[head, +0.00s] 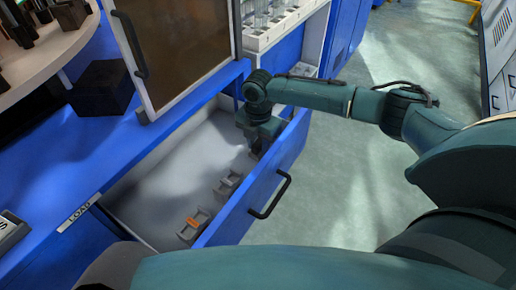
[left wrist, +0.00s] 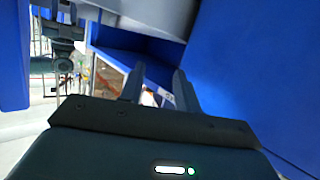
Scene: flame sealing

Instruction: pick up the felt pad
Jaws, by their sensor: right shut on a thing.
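My right gripper (head: 257,148) reaches down into the open drawer at its far end, close to the front panel. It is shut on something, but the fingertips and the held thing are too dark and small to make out. I cannot pick out the felt pad for certain. My left gripper (left wrist: 158,90) shows in the left wrist view with its two fingers apart and nothing seen between them.
The white-floored drawer (head: 150,190) holds a grey holder (head: 229,184) and a nearer holder (head: 187,233) with an orange piece (head: 197,219). The drawer's blue front has a black handle (head: 270,196). A framed door (head: 182,50) stands above. A rack of vials (head: 275,22) is behind.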

